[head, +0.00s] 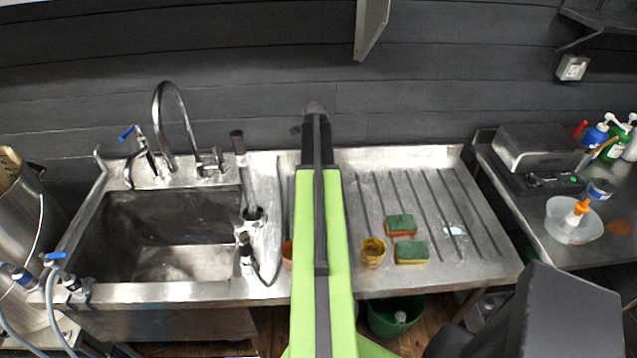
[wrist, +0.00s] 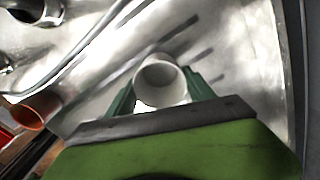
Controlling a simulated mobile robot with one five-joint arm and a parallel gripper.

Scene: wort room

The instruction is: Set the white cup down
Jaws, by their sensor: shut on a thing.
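The white cup (wrist: 163,78) is in the wrist view, its round open mouth facing the camera. My gripper (wrist: 160,94) is shut on it, with one green finger on each side. Bare metal worktop lies behind the cup; I cannot tell whether its base touches the metal. In the head view my green arm reaches over the middle of the steel sink counter (head: 455,262) toward the back wall. The arm hides most of the gripper there, and I cannot make out the cup clearly.
An orange cup (wrist: 38,108) lies left in the wrist view. On the drainboard are a yellow cup (head: 373,252) and two sponges (head: 400,225), (head: 411,252). A sink basin (head: 170,235) and an upright metal pipe fitting (head: 246,175) are left. The drainboard's right side is mostly clear.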

